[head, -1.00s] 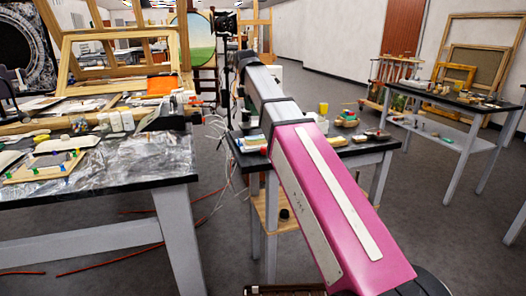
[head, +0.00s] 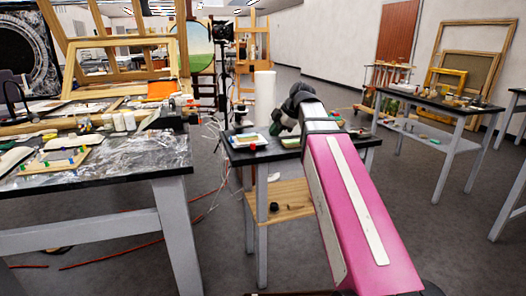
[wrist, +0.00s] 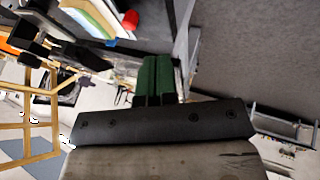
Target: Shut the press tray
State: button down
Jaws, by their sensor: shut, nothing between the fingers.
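My gripper (head: 275,129) is over the back part of the small dark-topped table, left of my arm's wrist joint. In the wrist view, its two green fingers (wrist: 156,78) lie side by side, shut and empty. I cannot pick out the press tray for certain. A flat, pale, tray-like item (head: 249,140) with a red spot at its front lies on the small table, just left of my gripper and apart from it. Stacked pale and coloured edges (wrist: 88,18) and a red round thing (wrist: 131,19) show at the top of the wrist view. My arm hides part of the tabletop.
A white cylinder (head: 265,98) stands at the back of the small table (head: 242,158). A large cluttered worktable (head: 130,165) is at the left, with cables on the floor between. Another table (head: 440,103) stands at the right. The floor right of my arm is clear.

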aim_at(251, 136)
jog(key=x, duration=0.9)
jog(key=shift+s+f, duration=0.25)
jog(key=shift+s, duration=0.1)
jog(key=shift+w+a, duration=0.25)
jog(key=shift+w, duration=0.35)
jog(key=shift+w+a, duration=0.25)
jog(key=shift+w, duration=0.35)
jog(key=shift+w+a, duration=0.35)
jog(key=shift+w, duration=0.3)
jog(key=shift+w, duration=0.1)
jog(key=w+a, duration=0.1)
jog(key=w, duration=0.2)
jog(key=w+a, duration=0.1)
jog(key=w, duration=0.3)
jog(key=w+a, duration=0.1)
jog(key=w, duration=0.2)
jog(key=shift+w, duration=0.35)
